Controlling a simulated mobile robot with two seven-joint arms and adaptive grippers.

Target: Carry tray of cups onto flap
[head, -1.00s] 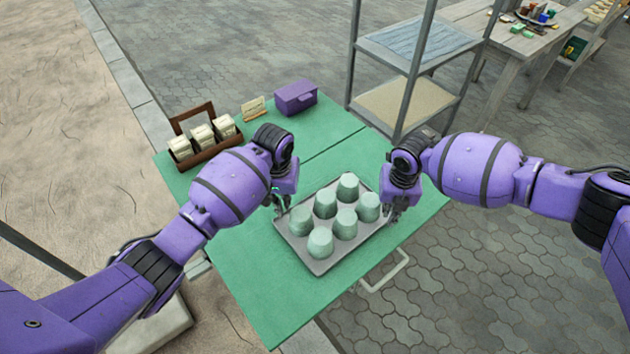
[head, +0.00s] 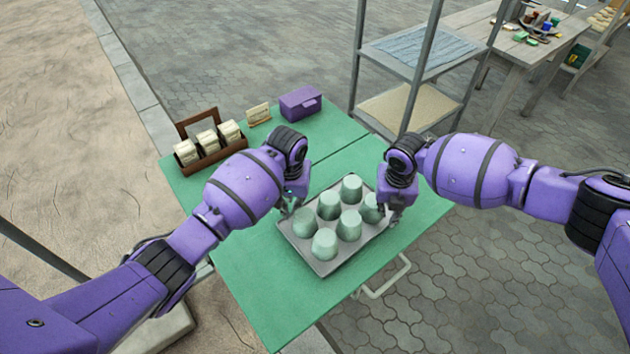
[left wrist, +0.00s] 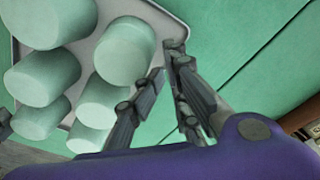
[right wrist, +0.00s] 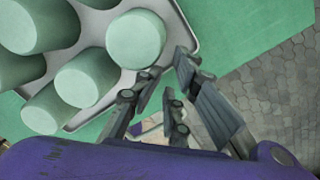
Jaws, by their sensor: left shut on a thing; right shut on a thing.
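A grey tray (head: 322,268) holds several upside-down pale green cups (head: 349,225). It is over the green table, around the seam between the main top and the front flap (head: 262,290); I cannot tell whether it touches the surface. My left gripper (head: 285,207) is shut on the tray's left rim, which also shows in the left wrist view (left wrist: 172,30). My right gripper (head: 390,214) is shut on the tray's right rim, seen in the right wrist view (right wrist: 186,38). The fingertips are partly hidden in the head view.
A wooden rack of packets (head: 208,147), a small card (head: 258,114) and a purple box (head: 300,102) stand at the table's back. A metal shelf (head: 408,105) stands behind right. A white handle-like bracket (head: 385,282) sticks out at the right edge.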

